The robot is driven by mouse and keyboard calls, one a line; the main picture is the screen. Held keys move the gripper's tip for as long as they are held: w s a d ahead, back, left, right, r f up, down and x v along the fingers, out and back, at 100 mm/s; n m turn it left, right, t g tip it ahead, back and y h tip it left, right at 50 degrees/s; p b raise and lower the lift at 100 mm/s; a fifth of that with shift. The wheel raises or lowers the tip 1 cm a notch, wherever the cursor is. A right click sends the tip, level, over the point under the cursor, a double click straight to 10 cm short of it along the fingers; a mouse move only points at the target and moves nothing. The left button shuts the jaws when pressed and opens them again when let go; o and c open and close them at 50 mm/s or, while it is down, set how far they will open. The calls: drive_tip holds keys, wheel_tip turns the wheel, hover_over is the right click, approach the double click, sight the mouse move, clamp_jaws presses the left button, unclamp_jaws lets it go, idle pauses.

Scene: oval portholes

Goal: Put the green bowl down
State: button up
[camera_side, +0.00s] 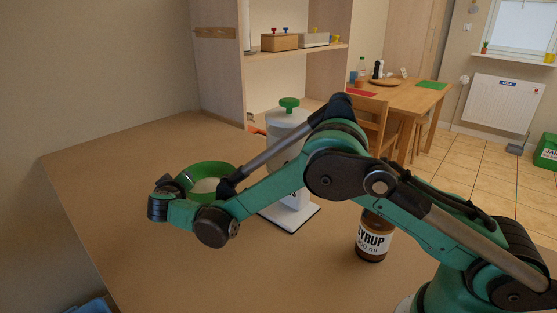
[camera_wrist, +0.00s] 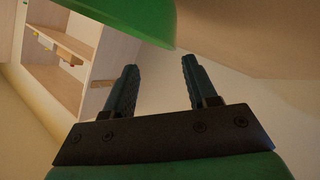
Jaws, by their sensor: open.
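The green bowl (camera_side: 192,171) is behind my wrist in the side view, with something pale inside it. Its underside is hidden by my arm, so I cannot tell from there how it rests. In the wrist view the green bowl (camera_wrist: 135,14) fills part of the top edge, beyond my fingertips. My gripper (camera_wrist: 160,62) is open, with both fingers apart and nothing between them. In the side view its fingers are hidden behind my wrist.
A white canister device with a green knob (camera_side: 289,104) stands on a white base, partly behind my arm. A brown syrup bottle (camera_side: 371,240) stands under my arm. A wooden shelf unit (camera_side: 225,83) is at the back. The table's left part (camera_side: 105,180) is clear.

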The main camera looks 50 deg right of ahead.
drive_tip(key=shift+w+a+f, duration=0.2)
drive_tip(key=shift+a+f, duration=0.25)
drive_tip(key=shift+f, duration=0.3)
drive_tip(key=shift+w+d+f, duration=0.1)
drive_tip(key=shift+w+f, duration=0.05)
drive_tip(key=shift+w, duration=0.05)
drive_tip(key=shift+x, duration=2.55)
drive_tip(key=shift+c, duration=0.3)
clamp_jaws()
drive_tip(key=shift+r, duration=0.2)
